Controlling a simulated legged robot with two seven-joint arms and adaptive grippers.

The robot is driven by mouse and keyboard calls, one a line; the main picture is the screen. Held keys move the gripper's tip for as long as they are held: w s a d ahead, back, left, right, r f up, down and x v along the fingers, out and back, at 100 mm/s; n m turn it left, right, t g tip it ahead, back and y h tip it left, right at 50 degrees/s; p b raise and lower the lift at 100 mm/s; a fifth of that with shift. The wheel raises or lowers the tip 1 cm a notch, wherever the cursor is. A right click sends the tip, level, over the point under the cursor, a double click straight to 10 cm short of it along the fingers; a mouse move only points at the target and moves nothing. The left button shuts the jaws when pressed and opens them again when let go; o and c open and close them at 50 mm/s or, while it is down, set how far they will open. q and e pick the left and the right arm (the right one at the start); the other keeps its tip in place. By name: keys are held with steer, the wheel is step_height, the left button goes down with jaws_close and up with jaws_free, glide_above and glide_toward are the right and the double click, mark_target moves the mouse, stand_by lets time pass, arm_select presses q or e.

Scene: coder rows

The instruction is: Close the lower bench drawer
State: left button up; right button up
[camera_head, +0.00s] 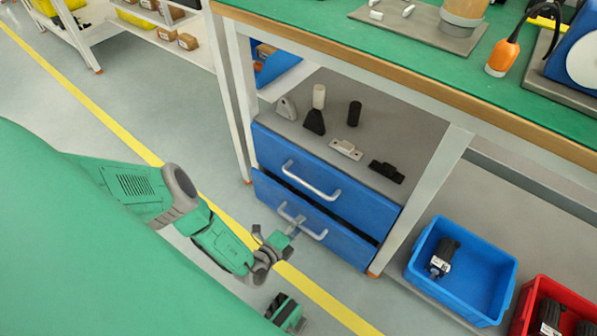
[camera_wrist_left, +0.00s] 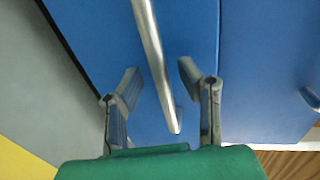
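The lower bench drawer (camera_head: 345,242) is blue with a pale bar handle (camera_head: 318,235). It stands slightly out, with a dark gap between its top edge and the upper drawer (camera_head: 345,196). My left gripper (camera_head: 295,226) is at the lower handle in the head view. In the left wrist view the handle (camera_wrist_left: 152,50) runs between the two spread fingers of my left gripper (camera_wrist_left: 159,82), in front of the blue drawer front (camera_wrist_left: 90,35). Contact with the handle cannot be told. A green and dark part, likely my right gripper (camera_head: 285,312), shows at the bottom; its fingers cannot be made out.
Several small black and white parts lie on the grey shelf (camera_head: 290,137) above the drawers. A white bench leg (camera_head: 425,195) stands right of them. A blue bin (camera_head: 490,270) and a red bin (camera_head: 545,284) are at the right.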

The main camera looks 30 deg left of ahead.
mark_target(306, 216)
arm_select(q)
steer(key=shift+c, duration=0.3)
jaws_close()
steer(key=shift+r+x, duration=0.15)
steer(key=shift+x, duration=0.75)
steer(key=shift+r+x, duration=0.2)
steer(key=shift+x, duration=0.75)
steer(key=shift+o, duration=0.3)
jaws_free()
steer(key=d+v, duration=0.1)
steer(key=v, duration=1)
steer(key=shift+s+a, duration=0.4)
steer(key=shift+a, duration=0.15)
